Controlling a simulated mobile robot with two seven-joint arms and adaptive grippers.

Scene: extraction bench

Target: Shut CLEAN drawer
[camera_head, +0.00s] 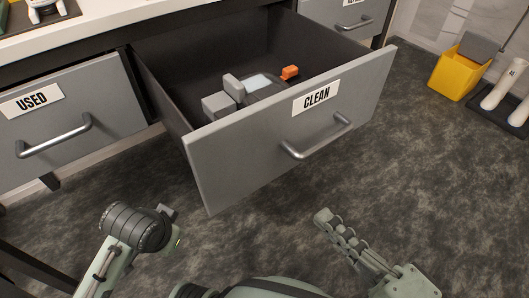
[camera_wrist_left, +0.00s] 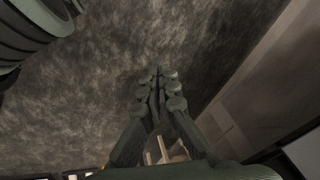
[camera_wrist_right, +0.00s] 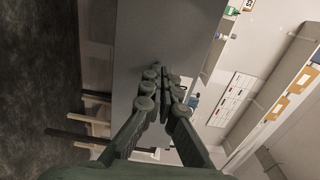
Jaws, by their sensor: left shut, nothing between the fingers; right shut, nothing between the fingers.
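The CLEAN drawer (camera_head: 235,160) stands pulled well out of the bench in the head view, with its label (camera_head: 316,97) and bar handle (camera_head: 317,139) on the grey front. Inside lie grey blocks, an orange piece (camera_head: 290,73) and a dark round item with a pale top. My right gripper (camera_head: 322,216) is shut and empty, in front of the drawer front and apart from it. In the right wrist view its closed fingers (camera_wrist_right: 166,72) show against a grey panel. My left gripper (camera_wrist_left: 158,72) is shut and empty over dark floor in the left wrist view.
The USED drawer (camera_head: 60,112), at the left, is shut or nearly so. Another labelled drawer (camera_head: 345,14) is at the upper right. A yellow bin (camera_head: 455,76) and a dark stand with white tubes (camera_head: 497,91) are at the right. Open floor (camera_head: 440,190) lies before the bench.

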